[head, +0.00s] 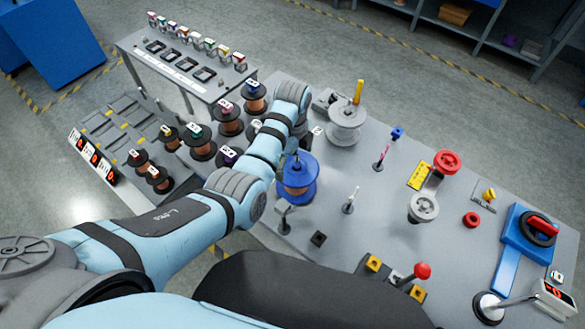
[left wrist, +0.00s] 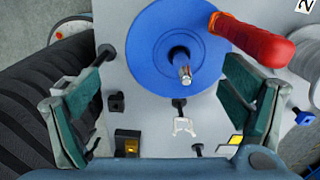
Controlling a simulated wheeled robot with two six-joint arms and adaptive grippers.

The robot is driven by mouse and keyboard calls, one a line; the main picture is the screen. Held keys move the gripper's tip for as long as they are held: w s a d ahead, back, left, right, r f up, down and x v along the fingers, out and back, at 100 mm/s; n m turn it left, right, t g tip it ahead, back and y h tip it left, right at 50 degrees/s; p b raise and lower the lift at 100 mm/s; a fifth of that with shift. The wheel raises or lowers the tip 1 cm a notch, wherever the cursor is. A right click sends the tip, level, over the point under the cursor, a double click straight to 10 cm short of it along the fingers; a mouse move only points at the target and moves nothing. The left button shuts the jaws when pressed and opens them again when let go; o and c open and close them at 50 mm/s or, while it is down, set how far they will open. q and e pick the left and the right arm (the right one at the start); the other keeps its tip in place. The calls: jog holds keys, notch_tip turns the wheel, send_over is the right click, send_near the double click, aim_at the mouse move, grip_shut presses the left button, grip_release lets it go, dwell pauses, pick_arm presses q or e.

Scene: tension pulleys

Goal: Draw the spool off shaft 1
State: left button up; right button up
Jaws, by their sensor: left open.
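A blue spool (head: 298,180) stands on the grey bench below the end of my left arm. In the left wrist view the blue spool (left wrist: 150,55) shows from above, with a metal shaft tip (left wrist: 184,72) in its central hole. I cannot read a number for this shaft. My left gripper (head: 291,160) is mostly hidden by its own wrist in the head view. In the left wrist view the left gripper (left wrist: 165,90) is open and empty, its fingers apart on either side of the picture near the spool's lower edge. My right gripper is not in view.
A red handle (left wrist: 255,40) reaches over the blue spool's right edge. Several copper spools (head: 229,120) stand at left. Thin posts (head: 349,203) and a red-knobbed lever (head: 422,270) rise from the bench.

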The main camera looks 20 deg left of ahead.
aim_at(293, 173)
pick_arm(q)
notch_tip(293, 173, down, 5)
jog(key=shift+w+r+b, duration=0.1)
jog(key=shift+b, duration=0.45)
